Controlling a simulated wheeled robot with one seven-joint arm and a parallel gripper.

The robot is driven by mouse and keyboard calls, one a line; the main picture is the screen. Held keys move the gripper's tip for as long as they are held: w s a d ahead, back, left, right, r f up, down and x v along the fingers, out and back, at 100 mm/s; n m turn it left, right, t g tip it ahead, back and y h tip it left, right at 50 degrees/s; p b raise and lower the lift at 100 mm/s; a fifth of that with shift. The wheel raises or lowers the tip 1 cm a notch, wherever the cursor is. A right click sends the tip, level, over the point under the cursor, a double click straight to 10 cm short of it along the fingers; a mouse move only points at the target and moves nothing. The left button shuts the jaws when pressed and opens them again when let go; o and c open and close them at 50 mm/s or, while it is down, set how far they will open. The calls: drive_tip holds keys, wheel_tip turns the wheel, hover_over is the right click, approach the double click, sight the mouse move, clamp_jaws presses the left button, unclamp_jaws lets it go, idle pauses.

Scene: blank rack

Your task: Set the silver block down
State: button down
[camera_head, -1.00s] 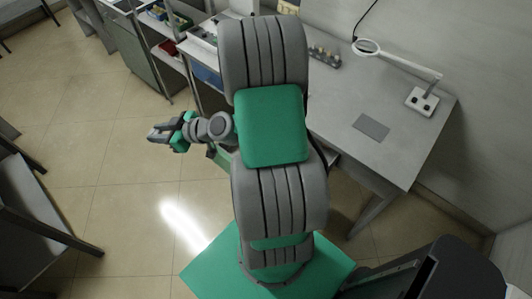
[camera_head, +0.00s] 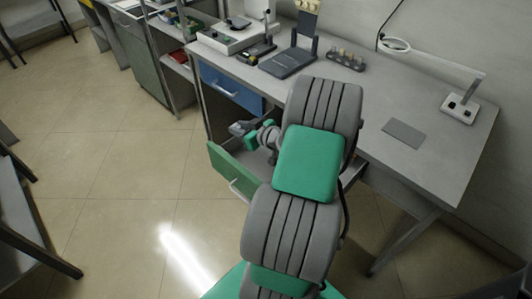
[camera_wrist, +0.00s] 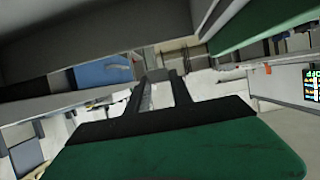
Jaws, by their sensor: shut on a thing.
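My gripper (camera_head: 239,128) is beside the workbench, in front of its drawers and above the open green drawer (camera_head: 236,172). In the wrist view, its two dark fingers (camera_wrist: 159,92) point away from the camera. A narrow pale silver piece, seemingly the silver block (camera_wrist: 147,96), shows between them along the left finger. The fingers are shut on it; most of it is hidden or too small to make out. In the head view I cannot separate the block from the grey fingers.
The grey workbench (camera_head: 440,165) carries a flat dark grey plate (camera_head: 404,133), a rack of small pegs (camera_head: 345,60), a dark stand (camera_head: 288,63) and a magnifier lamp (camera_head: 459,108).

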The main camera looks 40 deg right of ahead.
hover_over(259, 158)
wheel_tip(259, 158, down, 7)
drive_tip(key=shift+r+b, duration=0.1)
drive_tip(key=shift+b, duration=0.2)
wheel_tip(259, 158, down, 3)
drive_tip(key=shift+r, duration=0.1)
drive_tip(key=shift+f+b, duration=0.45)
drive_tip(key=shift+f+b, duration=0.25)
drive_tip(key=shift+b, duration=0.1)
drive_tip(key=shift+w, duration=0.1)
drive_tip(key=c, duration=1.1)
unclamp_jaws()
